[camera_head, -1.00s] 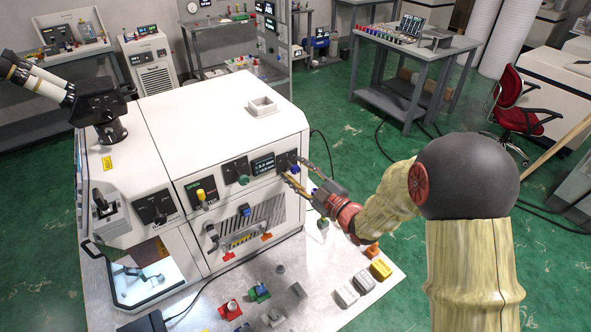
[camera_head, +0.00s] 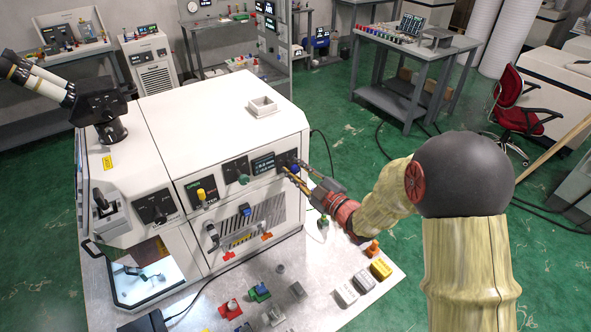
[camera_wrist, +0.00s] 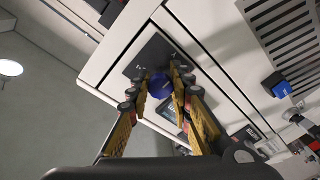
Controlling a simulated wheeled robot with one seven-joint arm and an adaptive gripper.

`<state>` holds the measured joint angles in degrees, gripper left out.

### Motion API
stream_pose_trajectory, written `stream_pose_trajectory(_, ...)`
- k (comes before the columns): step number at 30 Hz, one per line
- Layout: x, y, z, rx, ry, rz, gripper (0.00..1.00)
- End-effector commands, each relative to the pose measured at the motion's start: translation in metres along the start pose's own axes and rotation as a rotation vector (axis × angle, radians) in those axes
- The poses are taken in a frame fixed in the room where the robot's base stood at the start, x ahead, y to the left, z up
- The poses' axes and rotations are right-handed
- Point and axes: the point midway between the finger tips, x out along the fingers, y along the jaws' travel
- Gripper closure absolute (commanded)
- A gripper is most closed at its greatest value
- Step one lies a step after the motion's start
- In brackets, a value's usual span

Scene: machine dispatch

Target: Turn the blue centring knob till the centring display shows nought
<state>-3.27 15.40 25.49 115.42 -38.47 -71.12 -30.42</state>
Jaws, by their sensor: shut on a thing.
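The blue centring knob (camera_wrist: 160,86) is on a black panel at the right end of the machine's front. My gripper (camera_wrist: 161,80) is shut on the knob, with one finger on each side of it in the wrist view. In the head view the knob (camera_head: 294,169) shows between the fingertips of my gripper (camera_head: 291,171). The centring display (camera_head: 262,164) is the dark screen just left of the knob; its lit figures are too small to read. The white machine (camera_head: 215,120) stands on a pale bench.
A green knob (camera_head: 243,179) and a yellow knob (camera_head: 201,194) sit on panels to the left. A vent grille and a handle with orange ends (camera_head: 240,241) are below. Several coloured blocks and parts, including a yellow block (camera_head: 380,269), lie on the bench in front.

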Motion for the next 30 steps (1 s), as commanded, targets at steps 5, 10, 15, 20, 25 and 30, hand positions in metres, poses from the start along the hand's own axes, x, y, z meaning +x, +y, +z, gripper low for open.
stream_pose_trajectory(5, -0.0004, -0.0019, 0.0006, 0.001, -0.001, -0.003, 1.00)
stream_pose_trajectory(10, -0.0005, -0.0024, 0.0008, 0.010, -0.001, -0.003, 1.00)
stream_pose_trajectory(15, -0.0006, -0.0034, 0.0016, 0.057, 0.002, 0.000, 1.00)
stream_pose_trajectory(20, -0.0008, -0.0045, 0.0022, 0.151, 0.008, 0.005, 1.00)
stream_pose_trajectory(25, -0.0007, -0.0050, 0.0025, 0.292, 0.017, 0.014, 1.00)
stream_pose_trajectory(30, -0.0008, -0.0050, 0.0022, 0.443, 0.026, 0.023, 1.00)
